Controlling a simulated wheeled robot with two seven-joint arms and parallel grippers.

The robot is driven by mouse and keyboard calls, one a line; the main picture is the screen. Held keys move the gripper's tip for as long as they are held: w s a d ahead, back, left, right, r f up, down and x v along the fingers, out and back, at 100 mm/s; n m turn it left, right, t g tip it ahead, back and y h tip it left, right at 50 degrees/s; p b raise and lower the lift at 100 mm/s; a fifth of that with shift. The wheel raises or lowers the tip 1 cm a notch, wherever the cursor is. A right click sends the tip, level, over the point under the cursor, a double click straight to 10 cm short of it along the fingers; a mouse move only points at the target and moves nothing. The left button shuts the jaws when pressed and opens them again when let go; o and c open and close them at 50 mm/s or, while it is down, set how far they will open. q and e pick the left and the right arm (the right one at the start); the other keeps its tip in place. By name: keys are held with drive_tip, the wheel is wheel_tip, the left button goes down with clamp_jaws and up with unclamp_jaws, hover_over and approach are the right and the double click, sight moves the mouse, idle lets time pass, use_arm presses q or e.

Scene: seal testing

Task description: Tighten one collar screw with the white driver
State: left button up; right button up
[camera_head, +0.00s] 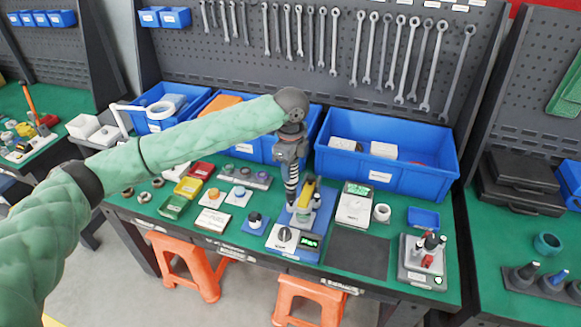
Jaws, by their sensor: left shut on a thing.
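My left arm, in a green sleeve, comes in from the left. Its dark gripper (291,195) points down over the middle of the bench, beside a yellow part (306,190) that stands on a blue fixture (318,222). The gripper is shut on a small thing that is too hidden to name. A rack (413,272) at the right front of the bench holds several upright tools with black, red and pale handles. I cannot tell for sure which one is the white driver. The collar screws are too small to make out. My right gripper is not in view.
A white device with a green display (283,240) stands in front of the fixture, and a scale (353,208) stands to its right. Blue bins (385,177) line the back under hanging wrenches (400,60). Small boxes crowd the left. A dark mat (357,256) lies clear.

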use_arm(q)
drive_tip(key=shift+f, duration=0.4)
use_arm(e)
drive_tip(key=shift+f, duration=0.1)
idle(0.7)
use_arm(q)
drive_tip(key=shift+f, duration=0.1)
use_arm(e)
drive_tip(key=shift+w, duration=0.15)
use_arm(q)
drive_tip(key=shift+f, duration=0.55)
idle(0.4)
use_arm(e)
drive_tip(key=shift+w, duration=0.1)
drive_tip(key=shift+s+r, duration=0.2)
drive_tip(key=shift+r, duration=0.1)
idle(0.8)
